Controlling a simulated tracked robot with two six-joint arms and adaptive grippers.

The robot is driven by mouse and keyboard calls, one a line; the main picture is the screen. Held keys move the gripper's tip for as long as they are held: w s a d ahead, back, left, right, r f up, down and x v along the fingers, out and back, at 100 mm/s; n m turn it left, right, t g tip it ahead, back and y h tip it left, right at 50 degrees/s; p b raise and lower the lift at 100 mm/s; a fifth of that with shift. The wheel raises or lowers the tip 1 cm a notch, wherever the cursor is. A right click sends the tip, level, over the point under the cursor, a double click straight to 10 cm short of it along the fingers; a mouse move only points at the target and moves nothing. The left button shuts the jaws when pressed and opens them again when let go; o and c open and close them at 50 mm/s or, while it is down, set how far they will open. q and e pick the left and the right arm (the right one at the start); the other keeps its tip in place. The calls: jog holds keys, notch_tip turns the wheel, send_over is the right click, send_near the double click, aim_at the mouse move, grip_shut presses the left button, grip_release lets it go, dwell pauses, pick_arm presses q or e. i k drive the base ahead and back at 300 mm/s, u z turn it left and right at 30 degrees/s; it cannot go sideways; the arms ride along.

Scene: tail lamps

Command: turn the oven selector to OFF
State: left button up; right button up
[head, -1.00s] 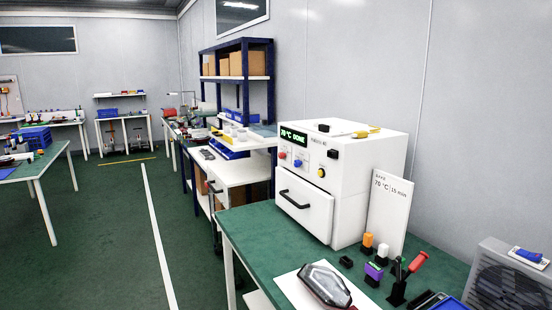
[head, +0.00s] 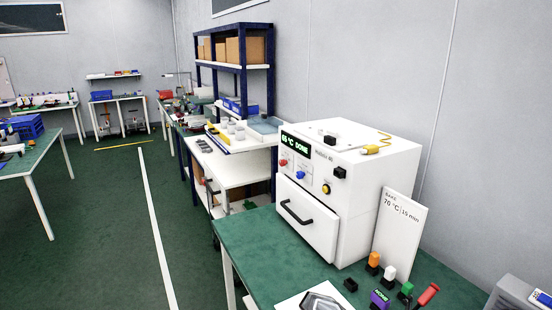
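The white oven (head: 370,215) stands on a green-topped bench (head: 260,250) right of centre. Its green display (head: 296,145) shows a temperature in the sixties and the word DONE. On its front are a red control (head: 283,162), a blue control (head: 301,175), a yellow control (head: 326,189) and a black block-shaped control (head: 340,173). I cannot tell which one is the selector or read its setting; the labels are too small. The drawer-like door with its black handle (head: 296,212) is shut. Neither of my grippers is in view.
A tail lamp (head: 322,302) lies on a white sheet at the bottom edge. Small coloured holders and a bake card (head: 400,235) stand right of the oven. A blue shelf rack (head: 243,85) is behind. Open green floor (head: 90,230) lies to the left.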

aim_at(282, 163)
jog(key=u, duration=0.55)
jog(key=k, duration=0.6)
jog(key=u, duration=0.9)
jog(key=k, duration=0.75)
jog(key=u, duration=0.65)
jog(key=i, duration=1.1)
jog(key=z, duration=0.25)
jog(key=i, duration=1.5)
jog(key=z, duration=0.6)
jog(key=i, duration=1.4)
jog(key=z, duration=1.1)
jog(key=i, duration=1.2)
jog(key=z, duration=0.95)
jog(key=i, duration=0.35)
jog(key=z, duration=0.1)
